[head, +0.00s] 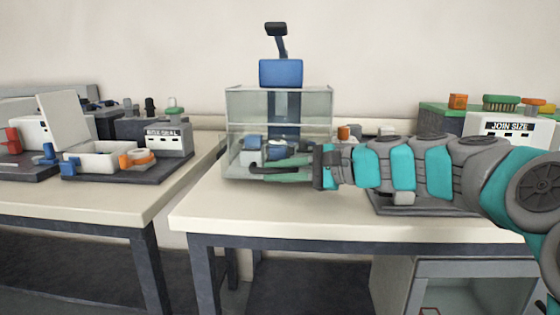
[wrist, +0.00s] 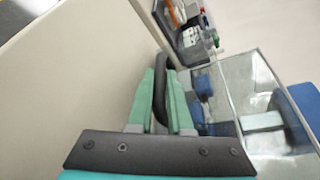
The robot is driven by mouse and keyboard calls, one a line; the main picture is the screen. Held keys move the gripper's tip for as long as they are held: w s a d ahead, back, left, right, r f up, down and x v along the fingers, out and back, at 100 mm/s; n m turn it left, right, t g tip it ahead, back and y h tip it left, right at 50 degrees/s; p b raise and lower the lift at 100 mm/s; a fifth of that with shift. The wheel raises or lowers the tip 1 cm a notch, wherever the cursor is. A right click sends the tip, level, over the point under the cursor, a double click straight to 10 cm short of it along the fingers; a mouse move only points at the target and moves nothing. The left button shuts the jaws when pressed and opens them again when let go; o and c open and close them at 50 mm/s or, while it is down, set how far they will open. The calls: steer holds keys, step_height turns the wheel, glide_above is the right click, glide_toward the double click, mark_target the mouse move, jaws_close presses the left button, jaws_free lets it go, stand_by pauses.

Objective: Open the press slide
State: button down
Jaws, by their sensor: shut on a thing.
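The press (head: 281,73) stands on the middle table, with a blue head, a black lever on top and a clear guard (head: 240,105) around its lower part. Blue parts (head: 252,142) show low inside the guard. My gripper (head: 264,171) reaches in from the right, along the front of the press, with green fingers. In the wrist view its fingers (wrist: 163,78) are shut on a dark curved handle (wrist: 163,62), which stands between them. The handle's end also shows just left of the fingertips in the head view (head: 253,167). How the handle joins the slide is hidden.
The table's front edge (head: 300,228) is clear below my arm. A left table carries a box-seal station (head: 168,143) with an open lid and an orange ring. A join-size station (head: 508,127) stands at the right. A grey device (head: 402,199) lies partly under my arm.

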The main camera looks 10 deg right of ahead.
steer(key=s, duration=0.2)
steer(key=s+a, duration=0.1)
steer(key=s, duration=0.1)
steer(key=s+a, duration=0.1)
steer(key=s, duration=0.1)
steer(key=shift+s+p, duration=0.25)
steer(key=shift+p, duration=0.05)
steer(key=c, duration=0.8)
jaws_free()
steer(key=shift+c, duration=0.2)
steer(key=v, duration=0.7)
steer(key=shift+s+d, duration=0.2)
steer(key=shift+d, duration=0.15)
